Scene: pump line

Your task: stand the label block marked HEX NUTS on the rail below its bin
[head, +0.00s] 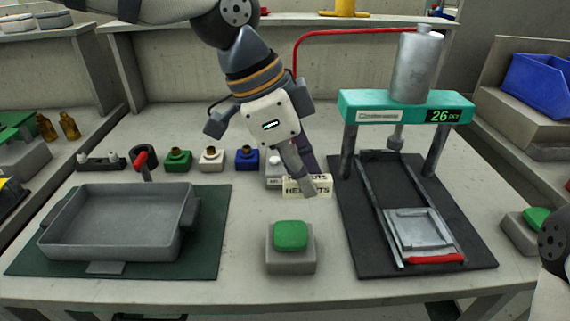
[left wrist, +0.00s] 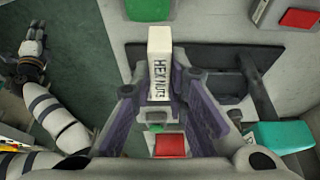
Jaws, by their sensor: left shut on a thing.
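The white HEX NUTS label block (head: 308,188) is held in my left gripper (head: 303,180), over the workbench between the grey tray and the press. In the left wrist view the block (left wrist: 159,65) sits between the purple finger pads, its black lettering facing the camera. The left gripper (left wrist: 160,95) is shut on it. I cannot tell whether the block touches the bench.
A grey tray (head: 115,250) lies on a green mat at left. A green-topped button block (head: 291,250) stands in front of the label. A teal press (head: 405,105) stands on a dark mat at right. Small coloured fittings (head: 210,158) line the back. A blue bin (head: 540,85) is far right.

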